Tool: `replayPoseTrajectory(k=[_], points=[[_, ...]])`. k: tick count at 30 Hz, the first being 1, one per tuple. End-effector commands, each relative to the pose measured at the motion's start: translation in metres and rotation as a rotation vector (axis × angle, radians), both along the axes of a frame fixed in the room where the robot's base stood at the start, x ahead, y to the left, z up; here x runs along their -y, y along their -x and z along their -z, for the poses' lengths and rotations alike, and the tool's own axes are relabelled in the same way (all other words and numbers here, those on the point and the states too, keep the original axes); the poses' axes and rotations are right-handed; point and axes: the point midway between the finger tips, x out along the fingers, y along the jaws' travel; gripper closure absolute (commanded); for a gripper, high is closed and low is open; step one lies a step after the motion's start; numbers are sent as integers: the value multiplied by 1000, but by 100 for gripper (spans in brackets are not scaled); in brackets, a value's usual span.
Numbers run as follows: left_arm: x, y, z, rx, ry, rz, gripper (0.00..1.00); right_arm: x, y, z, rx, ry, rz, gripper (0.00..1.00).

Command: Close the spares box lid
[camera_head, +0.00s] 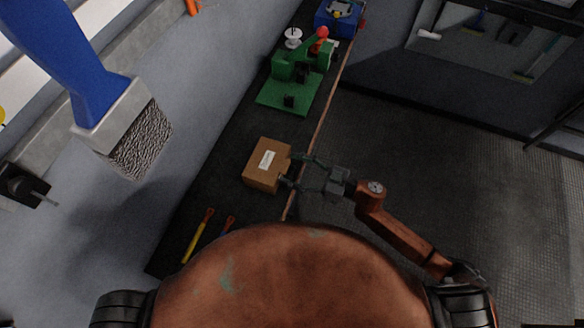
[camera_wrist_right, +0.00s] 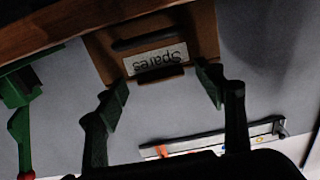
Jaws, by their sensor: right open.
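The spares box (camera_head: 259,177) is a small brown box with a white label, standing on the dark bench in the head view. In the right wrist view the box (camera_wrist_right: 205,35) shows a label reading "Spares" upside down and a dark slot beside it. I cannot tell clearly how its lid stands. My right gripper (camera_head: 294,170) is at the right side of the box, fingers apart and pointing at it. In the right wrist view the open fingers (camera_wrist_right: 163,82) lie on either side of the label, with nothing held between them. My left gripper is out of view.
A green fixture (camera_head: 285,92) with a red knob stands farther along the bench, with a blue box (camera_head: 337,20) beyond. A yellow-handled tool (camera_head: 197,237) lies on the bench nearer me. A big blue brush (camera_head: 75,65) shows at upper left. Open floor lies right of the bench.

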Motion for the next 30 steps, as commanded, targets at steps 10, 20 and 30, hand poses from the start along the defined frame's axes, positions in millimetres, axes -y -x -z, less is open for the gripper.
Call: replayPoseTrajectory(k=[10,20,30], points=[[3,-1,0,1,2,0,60,59,23,2,-4,4,2,37],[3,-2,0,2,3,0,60,104,40,1,-1,3,1,37],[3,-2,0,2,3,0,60,109,42,0,0,0,0,37]])
